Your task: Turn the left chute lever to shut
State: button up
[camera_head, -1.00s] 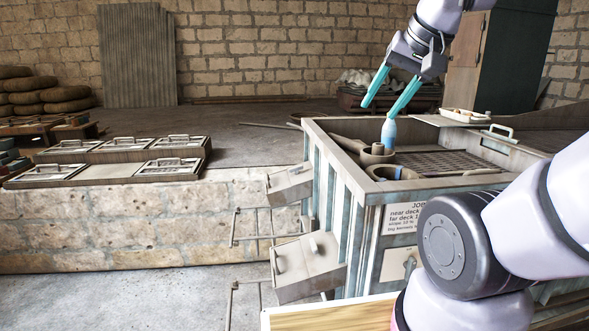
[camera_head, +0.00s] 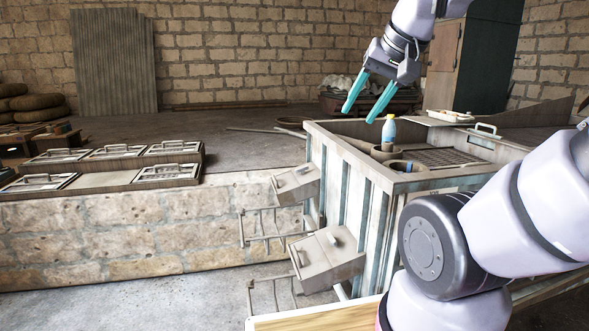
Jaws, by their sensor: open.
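Two grey box chutes stick out from the left side of the ribbed machine (camera_head: 345,185). The farther chute (camera_head: 294,184) is higher in the picture, and the nearer chute (camera_head: 322,262) is lower. A small pale bar (camera_head: 331,237) stands on top of the nearer chute, and another bar shows at its left end. I cannot tell which piece is the left chute lever or how it is set. My gripper (camera_head: 359,115) has two teal fingers apart and empty. It hangs above the machine's far rim, well above both chutes and touching neither.
A blue bottle (camera_head: 389,132) stands in a holder on the machine, just right of my fingers. Metal rungs (camera_head: 262,228) stand left of the chutes. A stone wall (camera_head: 130,235) topped with handled panels (camera_head: 115,152) lies left.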

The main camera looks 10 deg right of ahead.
aim_at(302, 171)
jog(key=j+z, duration=0.3)
jog(key=j, duration=0.55)
jog(key=k+j+z, duration=0.1)
jog(key=j+z, duration=0.2)
jog(key=j, duration=0.55)
jog(key=i+j+z, duration=0.25)
jog(key=j, duration=0.25)
jog(key=j+z, duration=0.2)
jog(key=j, duration=0.25)
jog(key=i+j+z, duration=0.1)
jog(key=j+z, duration=0.15)
jog(key=j, duration=0.3)
jog(key=i+j+z, duration=0.1)
jog(key=j, duration=0.2)
jog(key=i+j+z, duration=0.25)
jog(key=j, duration=0.35)
jog(key=i+j+z, duration=0.15)
jog(key=j, duration=0.2)
jog(key=i+j, duration=0.15)
jog(key=j, duration=0.2)
jog(key=i+j, duration=0.15)
jog(key=j, duration=0.15)
